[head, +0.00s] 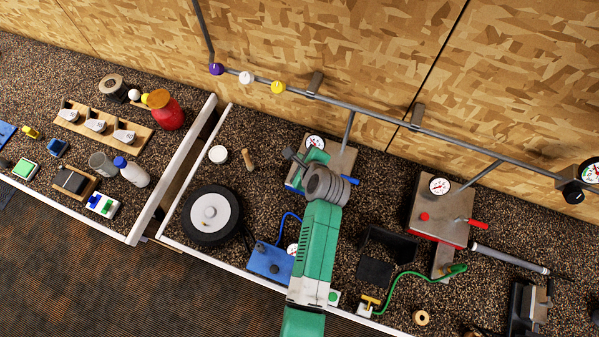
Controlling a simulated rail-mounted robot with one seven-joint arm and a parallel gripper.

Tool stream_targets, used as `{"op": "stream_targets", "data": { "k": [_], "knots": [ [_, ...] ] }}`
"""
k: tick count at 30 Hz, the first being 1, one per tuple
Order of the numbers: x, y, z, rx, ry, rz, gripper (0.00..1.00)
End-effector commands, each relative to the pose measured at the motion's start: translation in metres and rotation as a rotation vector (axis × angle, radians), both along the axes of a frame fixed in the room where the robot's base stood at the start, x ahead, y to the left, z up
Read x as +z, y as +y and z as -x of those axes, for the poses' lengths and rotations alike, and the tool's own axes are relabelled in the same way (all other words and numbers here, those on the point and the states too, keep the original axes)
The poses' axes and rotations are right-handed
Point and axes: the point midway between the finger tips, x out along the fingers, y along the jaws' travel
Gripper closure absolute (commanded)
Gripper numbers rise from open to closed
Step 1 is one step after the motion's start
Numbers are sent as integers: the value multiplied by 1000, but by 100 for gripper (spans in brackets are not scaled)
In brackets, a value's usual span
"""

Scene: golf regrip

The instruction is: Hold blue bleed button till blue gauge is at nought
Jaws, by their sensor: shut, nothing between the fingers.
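The blue-based station (344,160) stands behind my wrist, near the back wall. Its blue gauge (315,142) is a round white dial with a needle; the reading is too small to tell. A blue lever (350,181) sticks out at its right. I cannot make out the blue bleed button; my arm and wrist cover that part of the station. My gripper (297,160) is at the station's left front part, beyond the grey wrist, and is shut with nothing in it. Its fingertips are mostly hidden, so I cannot tell whether they touch the button.
A red-based station (422,236) with gauge, red button and red lever stands to the right. A blue box (268,264) with a hose and a black round wheel (211,213) are at the left. A grey rail pipe (370,117) runs along the wall. A green hose (398,285) lies at the front.

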Motion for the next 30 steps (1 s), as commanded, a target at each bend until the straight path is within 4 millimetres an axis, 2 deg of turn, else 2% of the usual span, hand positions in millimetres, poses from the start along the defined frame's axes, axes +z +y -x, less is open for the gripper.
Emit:
{"op": "stream_targets", "data": {
  "k": [1, 6, 15, 30],
  "knots": [
    [-13, 0, 0, 0, 0, 0, 100],
    [-37, 0, 0, 0, 1, 1, 100],
    [-71, 0, 0, 0, 0, 0, 100],
    [-73, 0, 0, 1, 0, 1, 100]
  ]
}}
